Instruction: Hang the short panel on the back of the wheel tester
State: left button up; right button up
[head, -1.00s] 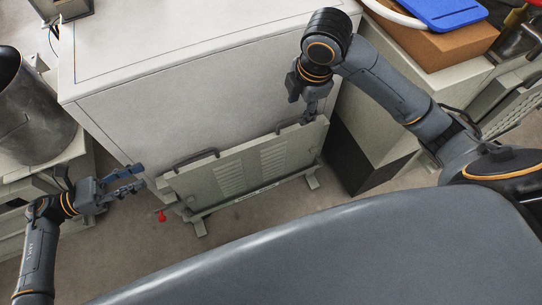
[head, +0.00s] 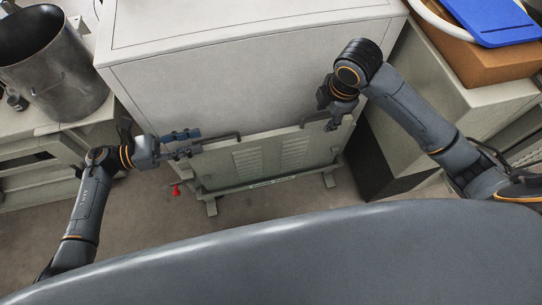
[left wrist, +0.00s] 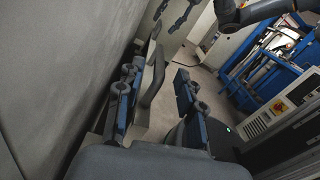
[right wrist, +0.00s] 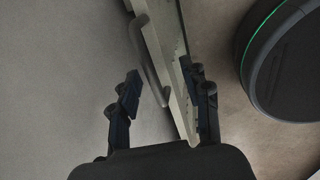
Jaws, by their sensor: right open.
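The short panel (head: 275,160) is pale grey-green with two louvred patches and two dark handles. It stands upright in front of the big white box-shaped machine (head: 240,75), probably the wheel tester. My left gripper (head: 183,144) is open at the panel's left handle (head: 222,139). In the left wrist view that handle (left wrist: 150,82) shows between the spread fingers. My right gripper (head: 332,122) is open at the panel's right top end. In the right wrist view the right handle (right wrist: 148,62) and the panel's edge (right wrist: 178,95) lie between the fingers. Contact cannot be told.
The panel rests low on a stand with feet (head: 211,207) on the floor. A red knob (head: 176,190) is at its left. A metal cylinder (head: 55,70) is on the left bench. A blue lid (head: 490,20) and brown box (head: 470,55) are at the right.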

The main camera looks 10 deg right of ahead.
aim_at(235, 132)
pick_arm(q)
jog(key=d, duration=0.6)
jog(key=shift+d, duration=0.1)
pick_arm(e)
jog(key=f, duration=0.3)
jog(key=w+f, duration=0.1)
jog(key=f, duration=0.2)
jog(key=shift+w, duration=0.1)
pick_arm(q)
jog(key=c, duration=0.6)
pick_arm(e)
jog(key=c, duration=0.6)
pick_arm(q)
grip_shut()
pick_arm(e)
grip_shut()
pick_arm(q)
jog(key=shift+w+r, duration=0.1)
